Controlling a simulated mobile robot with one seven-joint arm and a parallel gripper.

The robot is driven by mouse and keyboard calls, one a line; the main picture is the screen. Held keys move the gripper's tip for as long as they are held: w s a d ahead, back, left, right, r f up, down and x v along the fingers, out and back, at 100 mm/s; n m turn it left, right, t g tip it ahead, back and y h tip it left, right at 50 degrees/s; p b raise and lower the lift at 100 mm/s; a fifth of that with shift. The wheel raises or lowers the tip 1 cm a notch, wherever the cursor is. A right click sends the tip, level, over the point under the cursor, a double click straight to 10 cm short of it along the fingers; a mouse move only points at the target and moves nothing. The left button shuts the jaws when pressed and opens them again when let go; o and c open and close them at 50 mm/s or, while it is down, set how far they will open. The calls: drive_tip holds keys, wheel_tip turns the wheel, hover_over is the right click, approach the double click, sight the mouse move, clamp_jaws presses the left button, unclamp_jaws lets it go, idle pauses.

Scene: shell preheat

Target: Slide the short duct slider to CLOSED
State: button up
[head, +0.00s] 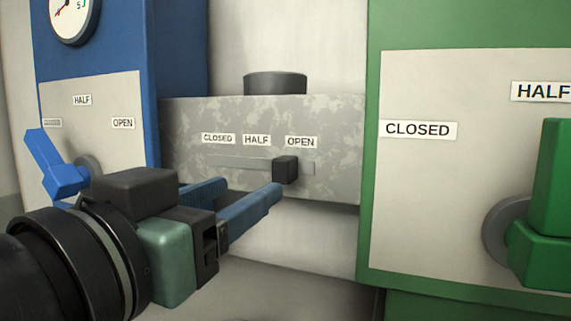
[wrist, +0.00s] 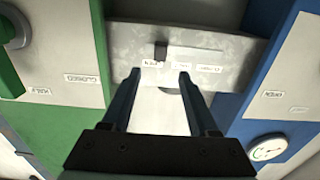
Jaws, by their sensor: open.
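The short duct slider is a small black knob (head: 286,169) on a horizontal slot in a mottled grey duct box (head: 340,125). It sits beneath the OPEN label (head: 300,142), at the right part of the slot. HALF (head: 256,140) and CLOSED (head: 218,138) lie to its left. My gripper (head: 248,188) is open and empty, with blue fingers in front of the duct, left of and a little below the knob. In the wrist view, the knob (wrist: 161,50) shows beyond the fingertips of my gripper (wrist: 160,74), not between them.
A blue cabinet (head: 180,50) with a blue lever (head: 55,170) and a gauge (head: 72,15) stands left. A green cabinet (head: 470,25) with a large green lever (head: 555,200) stands right. A dark round cap (head: 276,83) tops the duct. The space below the duct is clear.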

sight(279, 169)
drive_tip(key=p+x, duration=0.3)
drive_tip(key=x, duration=0.6)
drive_tip(key=shift+w+d+r, duration=0.1)
drive_tip(key=shift+w+r, duration=0.05)
drive_tip(key=shift+w, duration=0.1)
drive_tip(key=shift+w+d+p, duration=0.2)
drive_tip(key=shift+w+p, duration=0.15)
drive_tip(key=shift+w, duration=0.1)
clamp_jaws()
idle(0.6)
